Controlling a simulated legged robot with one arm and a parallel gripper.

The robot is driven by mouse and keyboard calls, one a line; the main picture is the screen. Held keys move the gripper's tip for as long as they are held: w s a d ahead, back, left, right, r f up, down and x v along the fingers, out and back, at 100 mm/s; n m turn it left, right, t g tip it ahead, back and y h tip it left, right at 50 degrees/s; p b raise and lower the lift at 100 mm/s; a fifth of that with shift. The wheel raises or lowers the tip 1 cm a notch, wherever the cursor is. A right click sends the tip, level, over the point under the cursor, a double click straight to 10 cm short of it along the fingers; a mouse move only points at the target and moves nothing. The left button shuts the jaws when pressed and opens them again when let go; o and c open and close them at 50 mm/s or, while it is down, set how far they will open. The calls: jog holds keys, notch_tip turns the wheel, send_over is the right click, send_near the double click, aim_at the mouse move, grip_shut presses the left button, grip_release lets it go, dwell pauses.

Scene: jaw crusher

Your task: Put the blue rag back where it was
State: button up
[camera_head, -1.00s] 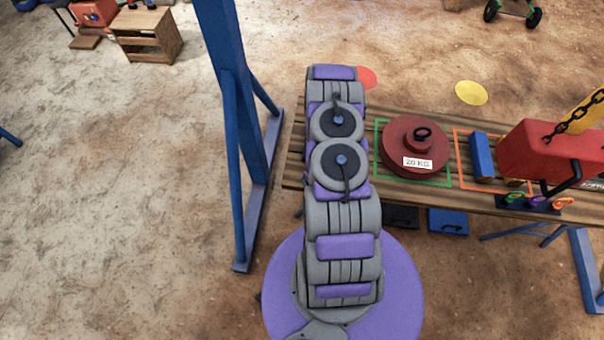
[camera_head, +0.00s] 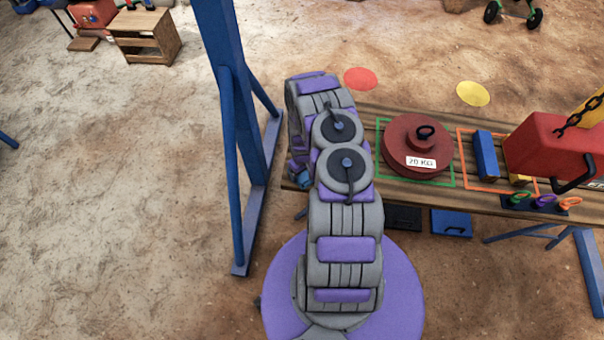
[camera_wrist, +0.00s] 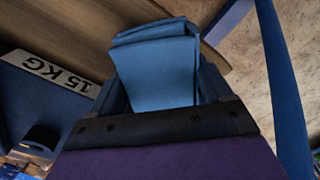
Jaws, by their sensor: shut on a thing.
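The blue rag (camera_wrist: 160,75) is folded and fills the space between the fingers of my gripper (camera_wrist: 162,60) in the wrist view. My gripper is shut on it. In the head view my arm hides most of the gripper; a small bluish part (camera_head: 302,178) shows left of my arm, at the left end of the wooden bench (camera_head: 365,195). I cannot tell whether this part is rag or gripper. The wrist view shows the rag in front of brown planks (camera_wrist: 70,25); whether it touches them is unclear.
A red 20 KG weight (camera_head: 408,160) sits in a green outline on the bench. A dark blue 15 KG object (camera_wrist: 40,100) is left of my gripper in the wrist view. A blue upright frame (camera_head: 245,150) stands left of my arm. A blue block (camera_head: 485,153) lies farther right.

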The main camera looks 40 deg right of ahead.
jog(key=o, duration=0.9)
jog(key=shift+o, duration=0.2)
jog(key=shift+r, duration=0.1)
notch_tip(320, 180, up, 11)
jog(key=p, duration=0.3)
jog(key=shift+w+f, duration=0.1)
jog(key=shift+f, duration=0.1)
jog(key=s+a+r, duration=0.1)
jog(key=a+r, duration=0.4)
jog(key=r, duration=0.6)
jog(key=s+a+r, duration=0.1)
jog(key=a+r, duration=0.4)
jog(key=r, duration=0.5)
jog(key=s+a+r, duration=0.1)
jog(key=a+r, duration=0.4)
jog(key=r, duration=0.6)
jog(key=s+a+r, duration=0.4)
jog(key=s+r, duration=0.1)
jog(key=s, duration=0.3)
jog(key=s+a+r+g, duration=0.1)
jog(key=s+a+r, duration=0.3)
jog(key=s, duration=0.3)
jog(key=s+a+r+n, duration=0.1)
jog(key=s+a+r, duration=0.3)
jog(key=s, duration=0.4)
jog(key=shift+s+r+g, duration=0.3)
jog(key=shift+r+g, duration=0.1)
jog(key=shift+r, duration=0.4)
